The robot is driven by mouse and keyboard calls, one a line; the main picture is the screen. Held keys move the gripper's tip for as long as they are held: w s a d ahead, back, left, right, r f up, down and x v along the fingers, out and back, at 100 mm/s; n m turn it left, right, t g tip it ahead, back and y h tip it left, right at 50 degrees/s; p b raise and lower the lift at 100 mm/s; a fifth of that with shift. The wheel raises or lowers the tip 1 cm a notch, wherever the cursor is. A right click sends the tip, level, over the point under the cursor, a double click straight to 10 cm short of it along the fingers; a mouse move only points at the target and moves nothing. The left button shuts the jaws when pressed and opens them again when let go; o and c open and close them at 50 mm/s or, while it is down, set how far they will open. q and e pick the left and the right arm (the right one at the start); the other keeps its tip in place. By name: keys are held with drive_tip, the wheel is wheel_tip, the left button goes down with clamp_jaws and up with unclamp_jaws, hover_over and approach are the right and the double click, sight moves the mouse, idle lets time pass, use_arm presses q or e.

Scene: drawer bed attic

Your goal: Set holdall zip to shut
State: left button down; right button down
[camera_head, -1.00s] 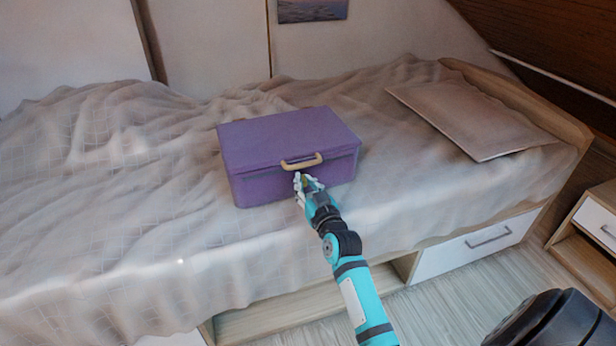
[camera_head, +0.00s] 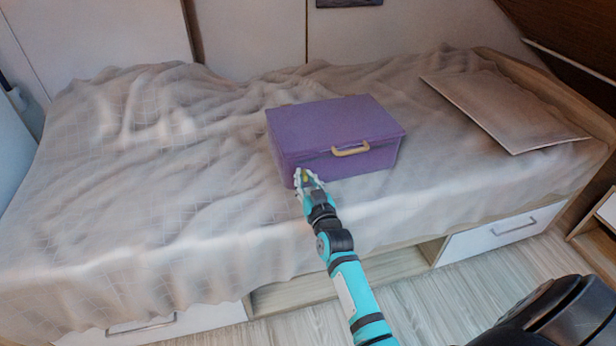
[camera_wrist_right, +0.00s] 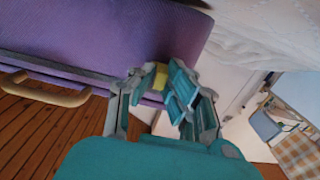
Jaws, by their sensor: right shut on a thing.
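The purple holdall (camera_head: 335,128) lies closed-lidded on the bed, with a tan handle (camera_head: 350,149) on its front. My right gripper (camera_head: 306,178) is at the left end of the holdall's front face, left of the handle. In the right wrist view it is shut on a small yellow zip pull (camera_wrist_right: 156,77) near the holdall's corner. A grey zip band (camera_wrist_right: 62,68) runs along the holdall from the handle (camera_wrist_right: 45,92) towards the pull. Whether the zip is fully shut cannot be told. My left gripper is not in view.
The bed's crumpled beige cover (camera_head: 180,180) is clear to the left of the holdall. A flat pillow-like panel (camera_head: 505,110) lies to the right. Drawers (camera_head: 500,232) and an open gap are under the bed's front edge.

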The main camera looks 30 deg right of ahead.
drive_tip(key=shift+a, duration=0.15)
drive_tip(key=c, duration=1.4)
unclamp_jaws()
drive_tip(key=shift+w+a, duration=0.1)
drive_tip(key=shift+o, duration=0.2)
drive_tip(key=shift+s, duration=0.3)
drive_tip(key=v, duration=1.1)
drive_tip(key=shift+s, duration=0.2)
